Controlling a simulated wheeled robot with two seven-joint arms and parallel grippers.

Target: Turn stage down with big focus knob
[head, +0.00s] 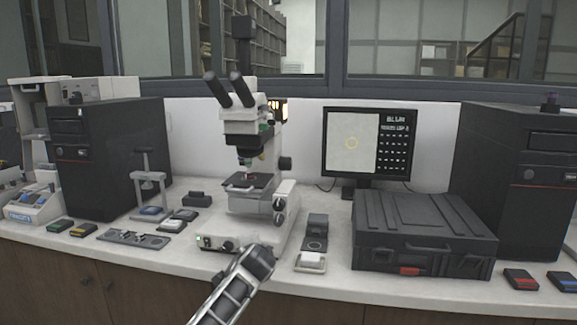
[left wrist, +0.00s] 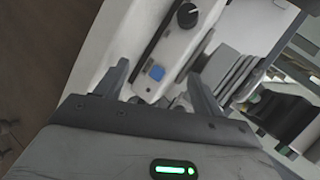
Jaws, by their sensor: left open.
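The microscope (head: 246,130) stands at the middle of the bench with its stage (head: 250,183) under the objectives. On the right side of its stand are pale-and-dark focus knobs (head: 280,217); I cannot clearly tell which is the big one. They do not show clearly in the left wrist view. My left gripper (head: 261,258) is in front of the microscope base, below the knobs, with its fingers hard to make out. In the left wrist view the gripper (left wrist: 157,73) is open and empty, facing the base panel with a black dial (left wrist: 187,15) and blue button (left wrist: 156,73). My right gripper is not in view.
A monitor (head: 369,145) is behind. The bench's front edge runs below my gripper.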

